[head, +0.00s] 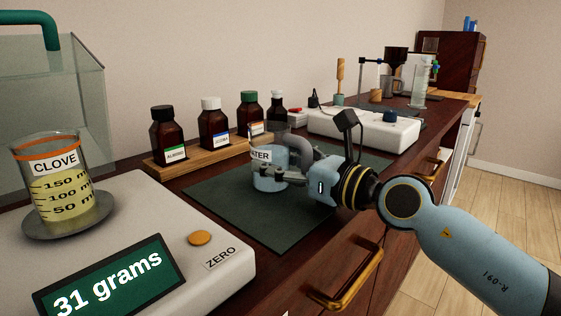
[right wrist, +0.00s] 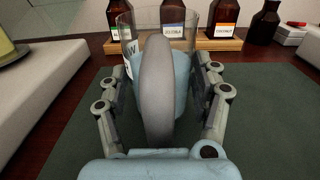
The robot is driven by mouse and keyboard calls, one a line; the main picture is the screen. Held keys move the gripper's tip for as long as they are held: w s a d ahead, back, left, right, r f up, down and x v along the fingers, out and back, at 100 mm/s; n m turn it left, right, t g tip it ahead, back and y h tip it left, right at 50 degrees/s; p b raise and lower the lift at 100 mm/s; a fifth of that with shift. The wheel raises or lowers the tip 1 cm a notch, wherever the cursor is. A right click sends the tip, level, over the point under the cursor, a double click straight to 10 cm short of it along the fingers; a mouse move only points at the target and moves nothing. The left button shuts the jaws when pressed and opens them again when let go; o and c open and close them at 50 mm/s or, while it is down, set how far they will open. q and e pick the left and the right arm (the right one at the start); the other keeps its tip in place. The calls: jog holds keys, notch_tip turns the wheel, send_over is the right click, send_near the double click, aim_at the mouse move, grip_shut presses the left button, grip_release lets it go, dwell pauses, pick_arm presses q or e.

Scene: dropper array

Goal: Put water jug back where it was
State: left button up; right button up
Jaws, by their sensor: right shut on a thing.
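The water jug (head: 268,180) is a clear vessel with pale blue water and a white label, of which "ATER" can be read. It is over the dark green mat (head: 235,215) and looks upright; I cannot tell whether it touches the mat. My right gripper (head: 277,178) is shut on the jug from the right. In the right wrist view, the jug's grey handle (right wrist: 157,90) lies between the fingers, with the jug's clear wall and blue water behind it. My left gripper is not in view.
A scale (head: 130,235) reading "31 grams" carries a beaker labelled CLOVE (head: 62,185) at the left. Dark bottles, including one with a green cap (head: 250,112), stand on a wooden rack (head: 180,155) behind the mat. A white device (head: 365,130) is behind right. The mat's front is clear.

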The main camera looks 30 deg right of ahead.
jog(key=o, duration=1.7)
jog(key=shift+r, duration=0.15)
jog(key=p+v, duration=0.2)
jog(key=v, duration=0.8)
jog(key=shift+s+d, duration=0.15)
jog(key=shift+s, duration=0.2)
jog(key=shift+s+d, duration=0.25)
jog(key=shift+s, duration=0.35)
